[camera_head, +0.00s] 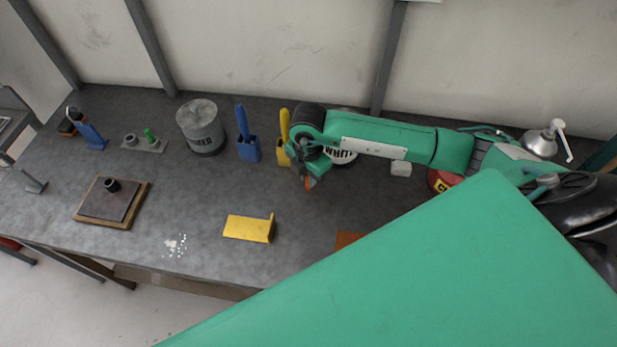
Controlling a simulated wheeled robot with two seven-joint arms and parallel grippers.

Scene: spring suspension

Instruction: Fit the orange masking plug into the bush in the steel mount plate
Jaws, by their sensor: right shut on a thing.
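My right gripper (307,180) hangs over the middle of the bench, pointing down, shut on a small orange piece, the masking plug (308,184). Only a bit of the plug shows between the fingers. A small grey plate (157,149) lies at the back left, with a short grey bush (131,140) and an upright green piece (149,136) on it. A dark brown plate (105,203) lies on a wooden board at the left, with a black upright bush (112,185). I cannot tell for sure which one is the steel mount plate. Both are well left of the gripper. My left gripper is not in view.
A grey tin (201,128), a blue holder (248,149) and a yellow holder (282,155) stand along the back. A yellow angled piece (247,228) and white bits (175,245) lie nearer the front. Bare bench (195,190) lies between. My green arm covers the lower right.

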